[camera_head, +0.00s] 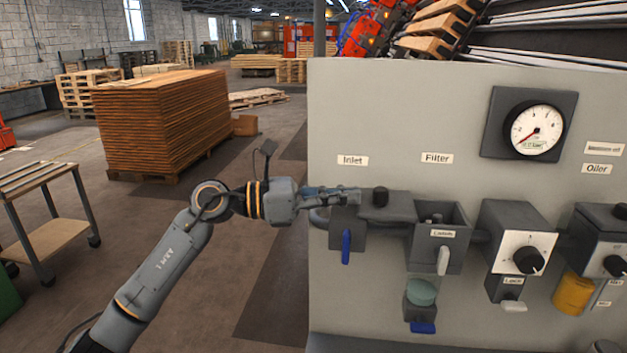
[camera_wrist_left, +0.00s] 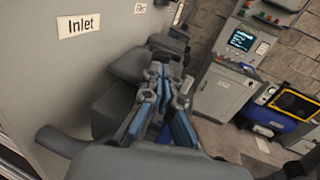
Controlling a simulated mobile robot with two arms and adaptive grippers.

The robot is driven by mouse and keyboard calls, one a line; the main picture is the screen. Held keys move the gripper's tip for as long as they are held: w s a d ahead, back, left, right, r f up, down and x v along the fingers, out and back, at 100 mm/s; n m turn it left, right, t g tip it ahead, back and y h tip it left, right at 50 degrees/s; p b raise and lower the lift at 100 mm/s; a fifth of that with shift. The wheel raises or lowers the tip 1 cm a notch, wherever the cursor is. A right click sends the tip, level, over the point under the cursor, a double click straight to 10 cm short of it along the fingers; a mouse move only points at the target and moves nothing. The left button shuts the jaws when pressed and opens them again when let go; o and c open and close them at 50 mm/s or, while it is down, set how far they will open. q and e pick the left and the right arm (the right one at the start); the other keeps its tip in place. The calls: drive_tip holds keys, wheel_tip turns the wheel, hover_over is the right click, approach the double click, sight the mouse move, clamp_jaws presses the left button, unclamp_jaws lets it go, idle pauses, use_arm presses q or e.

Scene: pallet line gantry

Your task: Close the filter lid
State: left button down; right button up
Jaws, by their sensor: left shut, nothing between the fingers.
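The filter unit (camera_head: 455,254) is a dark grey box under the "Filter" label. Its top is open and its inside shows. A flat dark plate with a black knob (camera_head: 380,197), which looks like the filter lid, sits to the left of the opening, above the inlet side. My left gripper (camera_head: 354,196) reaches in from the left, with its shut, empty fingertips close to the left side of the knob. Whether they touch it cannot be told. In the left wrist view the shut blue-padded fingers (camera_wrist_left: 163,88) point along the panel and hide part of the units. My right gripper is out of view.
The inlet valve has a blue lever (camera_head: 346,247). A pressure gauge (camera_head: 535,130), a regulator with a black knob (camera_head: 527,260) and an oiler with an amber bowl (camera_head: 573,293) are to the right on the grey panel (camera_head: 360,110). Open floor lies left of the panel.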

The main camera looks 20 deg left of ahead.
sight(375, 197)
use_arm(q)
drive_tip(key=shift+p+x, duration=0.35)
drive_tip(key=shift+x, duration=0.7)
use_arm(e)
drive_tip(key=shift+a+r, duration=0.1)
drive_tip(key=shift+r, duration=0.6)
use_arm(q)
drive_tip(key=d, duration=0.3)
drive_tip(key=shift+w, duration=0.4)
drive_tip(key=shift+w+d, duration=0.15)
drive_tip(key=shift+d, duration=0.1)
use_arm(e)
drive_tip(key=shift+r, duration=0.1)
use_arm(q)
drive_tip(key=shift+a, duration=0.2)
